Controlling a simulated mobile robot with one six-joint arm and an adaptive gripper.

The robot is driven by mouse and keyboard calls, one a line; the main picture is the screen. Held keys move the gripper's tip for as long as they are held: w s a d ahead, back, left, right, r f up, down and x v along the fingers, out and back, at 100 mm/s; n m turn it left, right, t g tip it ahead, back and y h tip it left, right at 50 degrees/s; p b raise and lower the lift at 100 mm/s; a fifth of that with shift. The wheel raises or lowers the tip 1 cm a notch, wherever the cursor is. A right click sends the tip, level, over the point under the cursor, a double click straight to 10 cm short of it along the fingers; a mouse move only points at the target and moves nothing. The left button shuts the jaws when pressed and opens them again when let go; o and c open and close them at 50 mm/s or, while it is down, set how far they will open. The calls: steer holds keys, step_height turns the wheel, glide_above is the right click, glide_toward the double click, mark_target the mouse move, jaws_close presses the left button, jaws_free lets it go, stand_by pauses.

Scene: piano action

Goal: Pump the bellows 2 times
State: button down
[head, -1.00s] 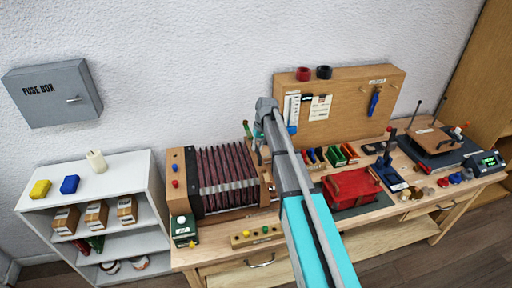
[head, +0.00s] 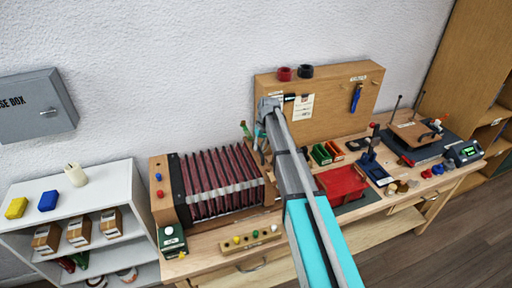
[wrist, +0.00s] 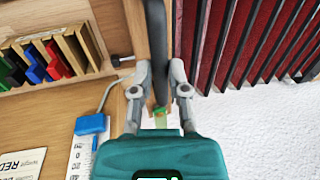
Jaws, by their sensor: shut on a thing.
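The bellows (head: 222,180) have dark red pleats between a wooden block at the left and a wooden end board at the right. They stand at the left end of the workbench, and the pleats are spread apart. Their pleats (wrist: 232,45) fill the upper right of the wrist view. My gripper (wrist: 160,72) is shut on a dark upright handle (wrist: 157,35) beside the end board. In the head view my arm hides most of the handle and part of the end board.
A wooden tool board (head: 335,100) stands behind the bench, right of the bellows. A white shelf (head: 100,197) stands at the left. The wall behind the bellows is clear.

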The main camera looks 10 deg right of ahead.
steer(key=c, duration=0.6)
jaws_free()
steer(key=shift+s+a, duration=0.1)
steer(key=shift+a, duration=0.1)
steer(key=shift+c, duration=0.2)
steer(key=shift+r, duration=0.1)
